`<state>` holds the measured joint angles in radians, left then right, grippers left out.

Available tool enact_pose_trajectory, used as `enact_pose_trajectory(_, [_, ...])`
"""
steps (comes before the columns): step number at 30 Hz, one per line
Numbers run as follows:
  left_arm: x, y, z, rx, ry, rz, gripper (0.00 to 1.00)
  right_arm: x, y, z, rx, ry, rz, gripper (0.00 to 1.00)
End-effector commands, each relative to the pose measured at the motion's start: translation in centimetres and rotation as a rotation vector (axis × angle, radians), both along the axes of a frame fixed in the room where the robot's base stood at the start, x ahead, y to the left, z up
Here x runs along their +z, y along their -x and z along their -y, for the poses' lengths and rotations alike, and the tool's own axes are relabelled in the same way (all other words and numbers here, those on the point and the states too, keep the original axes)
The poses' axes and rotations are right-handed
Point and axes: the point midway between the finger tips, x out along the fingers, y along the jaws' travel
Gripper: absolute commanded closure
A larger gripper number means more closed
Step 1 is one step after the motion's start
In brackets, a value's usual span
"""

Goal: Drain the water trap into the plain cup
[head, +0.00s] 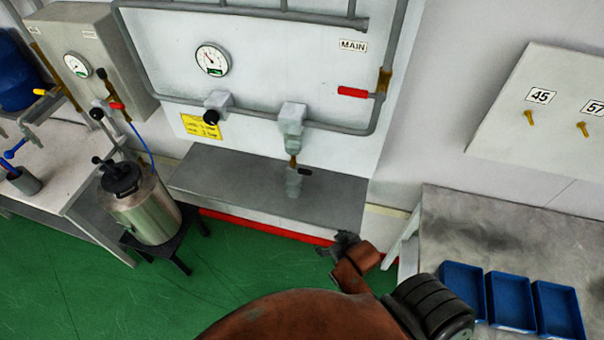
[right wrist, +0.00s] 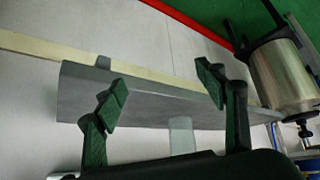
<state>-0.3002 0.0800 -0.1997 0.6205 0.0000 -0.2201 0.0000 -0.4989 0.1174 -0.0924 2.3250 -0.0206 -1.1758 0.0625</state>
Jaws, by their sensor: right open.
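The water trap (head: 291,130) is a clear bowl under a light block on the panel's lower pipe. A brass drain with a dark lever (head: 304,171) hangs below it. A clear plain cup (head: 294,187) stands on the grey shelf (head: 235,185) beneath the drain. A pale translucent shape that looks like the cup (right wrist: 182,136) shows in the right wrist view, beyond the gripper. My right gripper (head: 345,243) is open and empty, in front of the shelf's front edge and right of the cup. Its two fingers (right wrist: 162,92) are spread apart in the right wrist view. My left gripper is out of view.
A red-handled valve (head: 353,92) marked MAIN and a gauge (head: 212,59) are on the panel. A steel canister (head: 142,205) stands on a black stool at left. Blue trays (head: 511,302) lie on the right bench (head: 470,225). The shelf is clear around the cup.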

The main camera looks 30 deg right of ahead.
Motion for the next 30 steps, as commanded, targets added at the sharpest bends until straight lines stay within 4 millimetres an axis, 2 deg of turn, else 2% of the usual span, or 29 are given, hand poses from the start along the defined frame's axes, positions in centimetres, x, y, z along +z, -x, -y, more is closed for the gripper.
enact_pose_trajectory(2, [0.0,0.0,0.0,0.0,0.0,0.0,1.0,-1.0,2.0,-0.2,0.006,0.0,-0.072,0.35])
enact_pose_trajectory(4, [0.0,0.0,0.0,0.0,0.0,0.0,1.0,-3.2,3.9,-0.5,0.016,-0.003,-0.154,0.35])
enact_pose_trajectory(17, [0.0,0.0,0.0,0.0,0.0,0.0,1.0,-15.9,4.9,-1.2,0.046,-0.015,-0.258,0.35])
enact_pose_trajectory(20, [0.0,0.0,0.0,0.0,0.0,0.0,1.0,-19.9,5.8,-1.5,0.055,-0.019,-0.286,0.35])
enact_pose_trajectory(23, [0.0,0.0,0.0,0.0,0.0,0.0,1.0,-25.0,7.6,-1.9,0.067,-0.022,-0.325,0.35])
enact_pose_trajectory(26, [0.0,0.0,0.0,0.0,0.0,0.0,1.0,-30.9,10.6,-2.3,0.083,-0.027,-0.37,0.35])
enact_pose_trajectory(27, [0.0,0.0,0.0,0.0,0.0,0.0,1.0,-33.2,12.1,-2.4,0.089,-0.027,-0.388,0.35])
enact_pose_trajectory(30, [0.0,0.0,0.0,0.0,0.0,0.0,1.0,-38.2,16.3,-2.7,0.105,-0.031,-0.435,0.35])
